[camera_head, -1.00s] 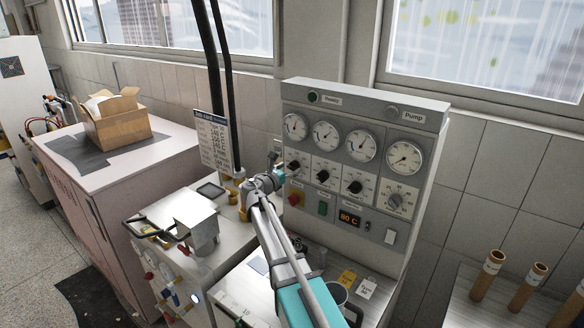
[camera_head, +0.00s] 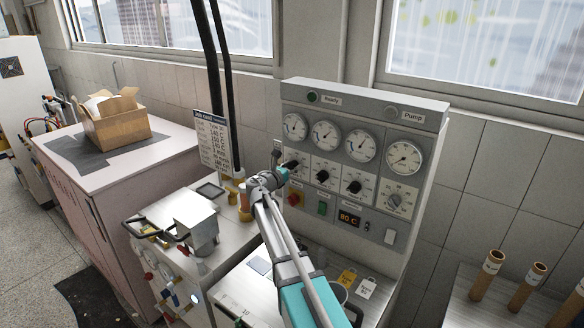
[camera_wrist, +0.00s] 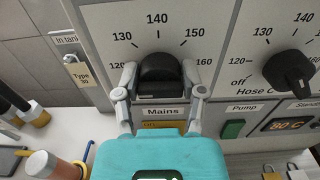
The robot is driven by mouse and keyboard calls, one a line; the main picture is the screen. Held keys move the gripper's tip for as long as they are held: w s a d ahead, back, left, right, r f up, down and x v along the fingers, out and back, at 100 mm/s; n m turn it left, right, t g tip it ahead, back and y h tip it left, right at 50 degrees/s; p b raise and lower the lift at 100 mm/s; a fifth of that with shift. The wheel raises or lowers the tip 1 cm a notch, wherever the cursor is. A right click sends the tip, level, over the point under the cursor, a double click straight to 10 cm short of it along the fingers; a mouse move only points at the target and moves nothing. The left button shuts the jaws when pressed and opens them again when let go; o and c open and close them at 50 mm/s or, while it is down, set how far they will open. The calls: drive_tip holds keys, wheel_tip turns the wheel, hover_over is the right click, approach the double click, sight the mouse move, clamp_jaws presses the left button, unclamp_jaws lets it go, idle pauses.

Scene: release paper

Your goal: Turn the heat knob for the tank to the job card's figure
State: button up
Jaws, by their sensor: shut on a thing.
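The leftmost heat knob (camera_wrist: 160,72) is black and sits on a dial marked from 120 to 160, with 140 at the top. My gripper (camera_wrist: 160,84) is shut on this knob, one finger on each side. I cannot make out a pointer mark on the knob. In the head view my gripper (camera_head: 283,169) reaches the left end of the panel's knob row. The job card (camera_head: 213,142) hangs left of the panel; several lines in C show, too small to read surely. A tag reading "Type 30" (camera_wrist: 80,75) hangs under an "In tank" label.
The grey panel (camera_head: 365,105) has several gauges above the knobs. Other black knobs (camera_head: 354,187) stand to the right. An orange display (camera_head: 349,218) reads 80 C. Below the held knob is a "Mains" label (camera_wrist: 162,111). A metal pot (camera_head: 202,230) stands on the left bench.

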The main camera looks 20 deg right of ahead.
drive_tip(key=shift+c, duration=0.4)
drive_tip(key=shift+m, duration=0.5)
drive_tip(key=m, duration=0.3)
drive_tip(key=shift+d, duration=0.1)
drive_tip(key=m, duration=0.4)
drive_tip(key=shift+s+m, duration=0.1)
drive_tip(key=shift+m, duration=0.3)
drive_tip(key=m, duration=0.4)
drive_tip(key=shift+d+f+m, duration=0.1)
drive_tip(key=shift+m, duration=0.2)
drive_tip(key=shift+f+m, duration=0.1)
drive_tip(key=shift+m, duration=2.2)
